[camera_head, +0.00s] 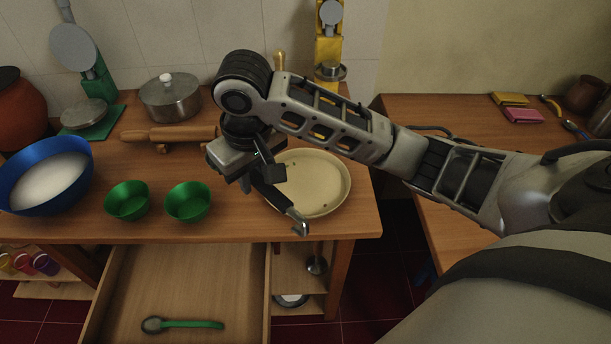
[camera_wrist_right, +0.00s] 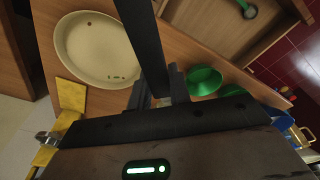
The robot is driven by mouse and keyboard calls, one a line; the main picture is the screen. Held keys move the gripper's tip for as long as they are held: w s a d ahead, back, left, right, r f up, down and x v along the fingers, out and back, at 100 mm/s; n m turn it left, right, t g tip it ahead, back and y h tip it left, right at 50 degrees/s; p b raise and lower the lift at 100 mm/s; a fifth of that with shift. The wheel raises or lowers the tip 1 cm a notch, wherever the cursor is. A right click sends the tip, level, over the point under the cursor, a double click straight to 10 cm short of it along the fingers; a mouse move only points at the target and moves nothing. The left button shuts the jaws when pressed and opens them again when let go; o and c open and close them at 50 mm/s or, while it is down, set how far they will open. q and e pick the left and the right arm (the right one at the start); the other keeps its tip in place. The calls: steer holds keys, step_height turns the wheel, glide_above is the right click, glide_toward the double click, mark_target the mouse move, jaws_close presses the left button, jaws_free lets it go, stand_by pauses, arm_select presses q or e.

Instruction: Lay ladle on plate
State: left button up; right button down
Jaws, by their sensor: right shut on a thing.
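The cream plate (camera_head: 327,180) lies on the table right of centre, and it also shows at upper left in the right wrist view (camera_wrist_right: 92,45). My right gripper (camera_head: 262,176) is at the plate's left edge, shut on a long dark utensil (camera_head: 272,193), apparently the ladle. Its silver hooked end points toward the table's front edge. In the right wrist view the dark shaft (camera_wrist_right: 145,45) runs up from the fingers. I cannot make out its bowl, nor whether it touches the plate. My left gripper is not in view.
Two green bowls (camera_head: 188,202) and a blue bowl (camera_head: 48,178) stand left. A rolling pin (camera_head: 168,134), lidded pot (camera_head: 170,98) and yellow scale (camera_head: 328,55) are behind. The open drawer (camera_head: 235,290) in front holds a green-handled spoon (camera_head: 185,324).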

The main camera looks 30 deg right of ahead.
steer(key=d+f, duration=0.2)
steer(key=d, duration=0.1)
steer(key=w+d+f, duration=0.1)
steer(key=d+f, duration=0.2)
steer(key=d, duration=0.1)
steer(key=w+d+f, duration=0.1)
steer(key=d+f, duration=0.1)
steer(key=d, duration=0.2)
steer(key=shift+w+d+f, duration=0.1)
steer(key=shift+d+f, duration=0.1)
steer(key=shift+f, duration=0.2)
steer(key=shift+w+d+f, duration=0.1)
steer(key=shift+d+f, duration=0.3)
steer(key=shift+f, duration=0.1)
steer(key=shift+d+f+p, duration=0.2)
steer(key=shift+f+p, duration=0.15)
steer(key=shift+f, duration=1.5)
steer(key=c, duration=1.3)
jaws_free()
steer(key=shift+r, duration=0.1)
step_height(320, 180, up, 12)
steer(key=s, duration=0.1)
steer(key=shift+s, duration=0.35)
